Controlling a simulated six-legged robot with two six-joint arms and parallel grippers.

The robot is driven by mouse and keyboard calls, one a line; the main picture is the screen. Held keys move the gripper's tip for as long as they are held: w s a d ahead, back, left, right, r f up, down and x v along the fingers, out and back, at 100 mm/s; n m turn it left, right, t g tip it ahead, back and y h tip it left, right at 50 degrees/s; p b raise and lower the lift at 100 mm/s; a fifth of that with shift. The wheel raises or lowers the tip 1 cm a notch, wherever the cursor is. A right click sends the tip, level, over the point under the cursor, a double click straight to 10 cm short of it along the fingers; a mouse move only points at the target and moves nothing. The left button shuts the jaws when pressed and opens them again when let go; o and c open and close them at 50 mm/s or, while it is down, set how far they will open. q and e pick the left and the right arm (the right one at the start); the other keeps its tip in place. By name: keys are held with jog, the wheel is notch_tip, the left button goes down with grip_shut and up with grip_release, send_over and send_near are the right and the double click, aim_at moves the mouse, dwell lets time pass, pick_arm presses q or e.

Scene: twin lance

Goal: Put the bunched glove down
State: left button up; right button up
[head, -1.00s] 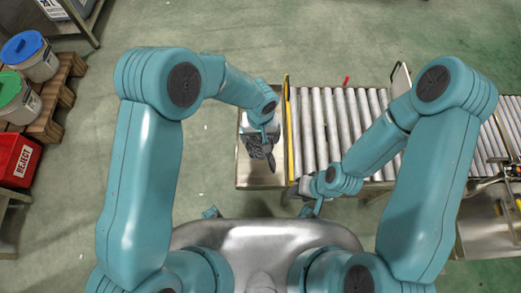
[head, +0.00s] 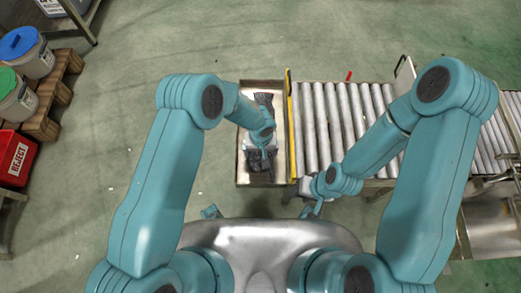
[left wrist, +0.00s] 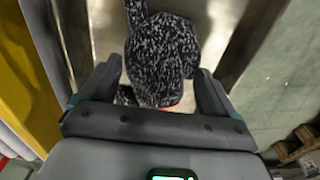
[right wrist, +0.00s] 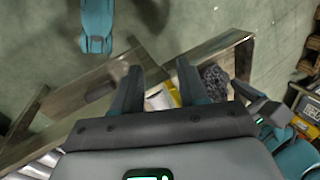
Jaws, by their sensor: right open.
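The bunched glove (head: 260,161), dark speckled grey, is over the near part of a shallow metal tray (head: 240,175). My left gripper (head: 259,148) is above the tray. In the left wrist view the glove (left wrist: 163,55) fills the space between the fingers (left wrist: 160,92), which press close on both its sides. A bit of orange shows at its near edge. Whether the glove touches the tray floor I cannot tell. My right gripper (head: 312,208) is open and empty near the conveyor's near left corner; its fingers (right wrist: 158,85) stand apart.
Another dark item (head: 264,100) lies at the tray's far end. A yellow strip (head: 290,125) divides the tray from the roller conveyor (head: 335,125) on the right. A red reject bin (head: 15,157) and lidded buckets (head: 35,55) stand at the far left. The floor left of the tray is clear.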

pick_arm(q)
jog(key=shift+o, duration=0.7)
jog(key=shift+r, duration=0.35)
notch_tip(320, 180, up, 11)
jog(key=p, duration=0.3)
jog(key=s+a+f+n+h, duration=0.1)
jog(key=s+a+h, duration=0.1)
jog(key=s+a, duration=0.4)
jog(key=s+a+f+n+h, duration=0.1)
jog(key=s+a+f+h, duration=0.1)
jog(key=s+a, duration=0.4)
jog(key=s, duration=0.4)
jog(key=shift+s, duration=0.3)
